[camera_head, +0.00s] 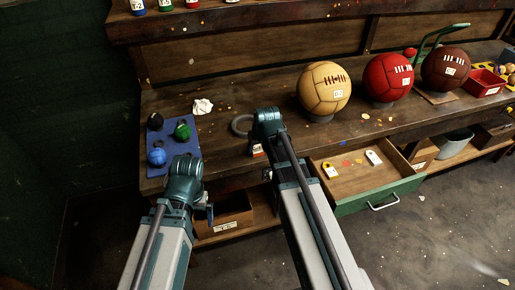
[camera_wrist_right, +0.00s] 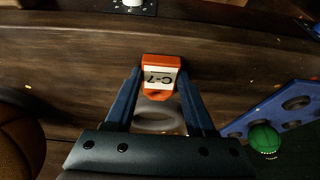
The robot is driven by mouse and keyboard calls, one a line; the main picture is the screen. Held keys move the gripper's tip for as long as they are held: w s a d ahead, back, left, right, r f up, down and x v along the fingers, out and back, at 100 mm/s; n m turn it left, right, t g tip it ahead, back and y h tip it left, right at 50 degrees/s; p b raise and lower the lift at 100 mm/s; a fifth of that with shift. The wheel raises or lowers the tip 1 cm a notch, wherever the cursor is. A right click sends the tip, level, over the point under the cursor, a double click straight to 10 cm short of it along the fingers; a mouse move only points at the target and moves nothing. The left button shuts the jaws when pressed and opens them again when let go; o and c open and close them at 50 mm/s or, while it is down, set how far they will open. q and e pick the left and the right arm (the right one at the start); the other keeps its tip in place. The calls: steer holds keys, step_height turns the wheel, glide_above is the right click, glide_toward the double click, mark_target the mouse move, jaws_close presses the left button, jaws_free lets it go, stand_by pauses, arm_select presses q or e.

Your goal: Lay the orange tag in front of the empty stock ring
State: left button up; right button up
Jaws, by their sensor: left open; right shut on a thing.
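The orange tag (camera_wrist_right: 160,75), with a white label reading C-7, is between the fingertips of my right gripper (camera_wrist_right: 160,90), which is shut on it. In the head view my right gripper (camera_head: 268,125) is over the front of the bench, and the tag (camera_head: 257,151) shows just below it. I cannot tell whether the tag touches the bench. My left gripper (camera_head: 206,212) is open and empty, before the bench front.
Tan (camera_head: 324,88), red (camera_head: 387,77) and brown (camera_head: 446,68) balls stand to the right. A blue tray (camera_head: 173,135) with small balls is at the left, near crumpled paper (camera_head: 202,106). An open drawer (camera_head: 366,185) holding yellow and white tags juts out at the front.

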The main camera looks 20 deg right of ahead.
steer(key=o, duration=1.3)
steer(key=shift+f, duration=0.1)
steer(key=p+v, duration=1.1)
steer(key=v, duration=0.1)
steer(key=shift+w, duration=0.1)
steer(key=b+x, duration=1.1)
steer(key=x, duration=0.1)
steer(key=shift+r, duration=0.2)
